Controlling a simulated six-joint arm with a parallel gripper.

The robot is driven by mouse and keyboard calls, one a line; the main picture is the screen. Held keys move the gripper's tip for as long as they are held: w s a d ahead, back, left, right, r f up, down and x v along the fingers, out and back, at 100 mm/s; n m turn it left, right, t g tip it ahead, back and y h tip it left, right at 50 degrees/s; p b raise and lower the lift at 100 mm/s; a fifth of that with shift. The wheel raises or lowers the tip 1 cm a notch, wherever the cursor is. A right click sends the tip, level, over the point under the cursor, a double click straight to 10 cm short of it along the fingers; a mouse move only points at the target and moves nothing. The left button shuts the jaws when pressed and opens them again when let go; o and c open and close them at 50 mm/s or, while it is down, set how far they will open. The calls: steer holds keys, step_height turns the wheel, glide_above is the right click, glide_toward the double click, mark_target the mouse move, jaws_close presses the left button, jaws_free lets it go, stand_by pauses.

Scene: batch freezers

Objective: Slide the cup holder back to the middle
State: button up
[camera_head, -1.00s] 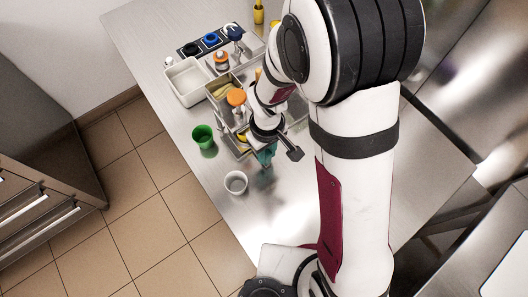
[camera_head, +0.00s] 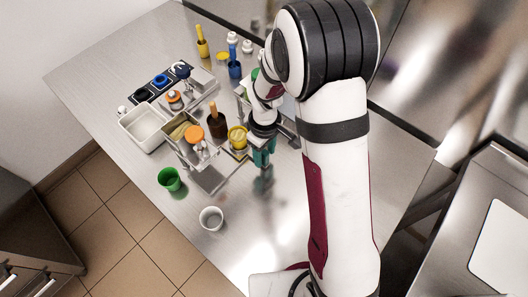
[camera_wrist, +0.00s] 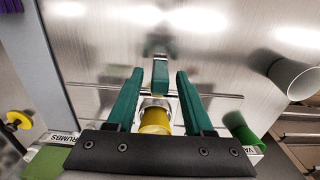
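I take the cup holder to be the low steel rack (camera_head: 209,180) at mid-table in the head view, though its outline is partly hidden. An orange-lidded jar, a dark brown bottle and a yellow jar (camera_head: 238,138) stand at it. My gripper (camera_head: 263,158) is just right of the yellow jar, low over the bench. In the wrist view, my gripper (camera_wrist: 158,80) has its two teal fingers apart, with the yellow jar (camera_wrist: 155,121) seen past its base. A teal piece shows between the fingers; I cannot tell if it is a handle or a reflection. No grasp is visible.
A green cup (camera_head: 169,179) and a white cup (camera_head: 211,217) stand near the bench's left edge. The bench front is bare, shiny steel (camera_head: 275,225).

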step_height(320, 180, up, 16)
stand_by(0.5)
steer(key=shift+f, duration=0.1)
steer(key=s+d+r+m+y, duration=0.1)
steer(key=s+m, duration=0.6)
steer(key=s, duration=0.4)
steer(key=s+d+r+m, duration=0.1)
steer(key=s+d+m, duration=0.1)
steer(key=s+m, duration=0.5)
steer(key=s, duration=0.4)
steer(key=shift+s+d+m+y, duration=0.15)
steer(key=shift+m+y, duration=0.15)
steer(key=shift+y, duration=0.1)
